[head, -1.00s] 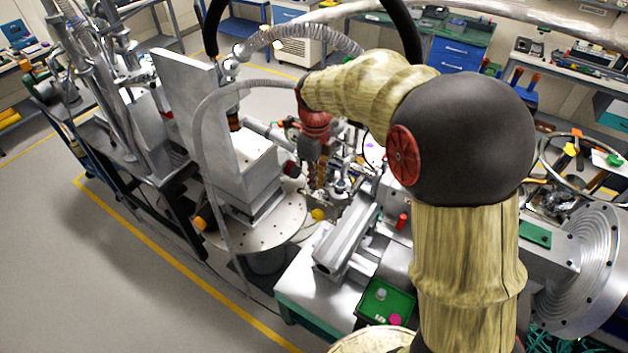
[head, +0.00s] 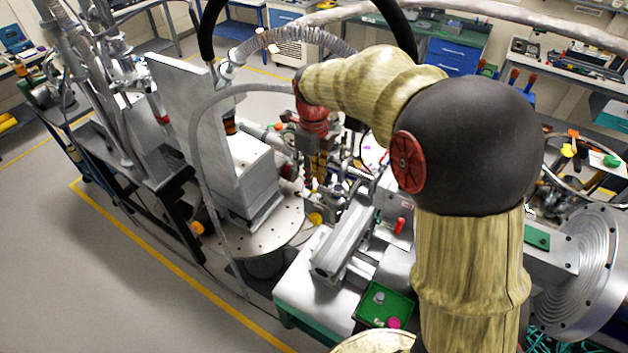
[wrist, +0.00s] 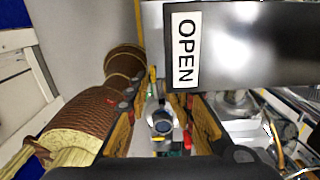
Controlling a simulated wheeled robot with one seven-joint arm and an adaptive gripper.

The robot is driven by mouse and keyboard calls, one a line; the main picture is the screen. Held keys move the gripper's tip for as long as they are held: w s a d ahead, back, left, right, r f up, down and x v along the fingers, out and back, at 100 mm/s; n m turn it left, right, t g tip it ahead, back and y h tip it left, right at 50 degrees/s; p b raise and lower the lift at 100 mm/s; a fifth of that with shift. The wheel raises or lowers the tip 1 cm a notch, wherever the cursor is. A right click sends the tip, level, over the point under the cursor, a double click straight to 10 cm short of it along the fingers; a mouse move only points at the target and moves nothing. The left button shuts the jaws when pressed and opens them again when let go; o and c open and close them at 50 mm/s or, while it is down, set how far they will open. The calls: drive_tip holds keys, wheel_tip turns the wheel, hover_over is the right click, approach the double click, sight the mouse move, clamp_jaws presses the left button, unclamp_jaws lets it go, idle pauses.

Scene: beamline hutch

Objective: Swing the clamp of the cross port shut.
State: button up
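My gripper (head: 319,186) points down over the small metal fittings at the middle of the head view. In the wrist view my gripper (wrist: 163,118) is open, with its two fingers apart. A silver metal fitting with a dark round end (wrist: 162,127) shows in the gap between the fingers. It looks like part of the port hardware, but I cannot tell whether it is the clamp, or whether a finger touches it. The cross port and its clamp are too small and partly hidden by my gripper in the head view.
A dark plate with a white "OPEN" label (wrist: 186,50) fills the upper right of the wrist view. A grey rail block (head: 345,240) and a green tray (head: 383,305) with small parts stand nearer. A tall grey upright plate (head: 188,100) stands to the left.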

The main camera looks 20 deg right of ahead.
wheel_tip(320, 180, up, 10)
idle(0.3)
drive_tip(key=shift+f, duration=0.1)
